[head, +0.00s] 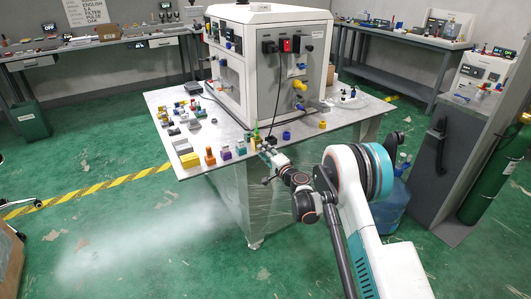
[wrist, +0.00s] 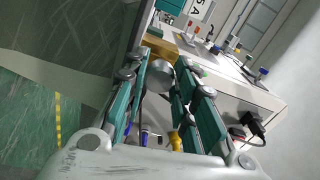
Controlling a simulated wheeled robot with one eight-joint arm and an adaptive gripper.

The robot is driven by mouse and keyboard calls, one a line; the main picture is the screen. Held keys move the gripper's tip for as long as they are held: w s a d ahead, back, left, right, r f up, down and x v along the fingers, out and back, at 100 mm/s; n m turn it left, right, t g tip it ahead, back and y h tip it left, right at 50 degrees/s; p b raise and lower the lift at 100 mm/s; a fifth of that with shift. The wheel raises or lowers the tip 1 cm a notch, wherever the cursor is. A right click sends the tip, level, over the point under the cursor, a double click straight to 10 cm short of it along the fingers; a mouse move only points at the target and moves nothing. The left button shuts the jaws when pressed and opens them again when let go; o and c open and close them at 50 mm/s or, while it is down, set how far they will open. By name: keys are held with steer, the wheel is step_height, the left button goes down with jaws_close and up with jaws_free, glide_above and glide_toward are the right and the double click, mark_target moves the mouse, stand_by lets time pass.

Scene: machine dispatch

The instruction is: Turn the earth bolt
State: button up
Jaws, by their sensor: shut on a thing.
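My gripper (wrist: 161,78) shows in the wrist view with two teal-padded fingers. It is shut on a rounded grey piece (wrist: 159,74), partly covered by the fingers. I cannot tell whether this piece is the earth bolt. In the head view my gripper (head: 265,149) is at the front edge of the metal table, low in front of the white and grey machine (head: 240,75). A small green upright piece (head: 256,135) shows beside its tip. The earth bolt cannot be picked out for certain in either view.
The metal table (head: 230,157) carries several small coloured parts to the left of my gripper, including a yellow block (head: 190,160). A black cable (head: 276,105) hangs down the machine's front. A grey cabinet (head: 447,150) and a green gas cylinder (head: 488,180) stand at the right. Floor at left is open.

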steer(key=o, duration=1.1)
steer(key=shift+c, duration=0.2)
steer(key=shift+s+d, duration=0.1)
steer(key=v, duration=1.1)
steer(key=shift+s+d, duration=0.2)
steer(key=shift+s, duration=0.05)
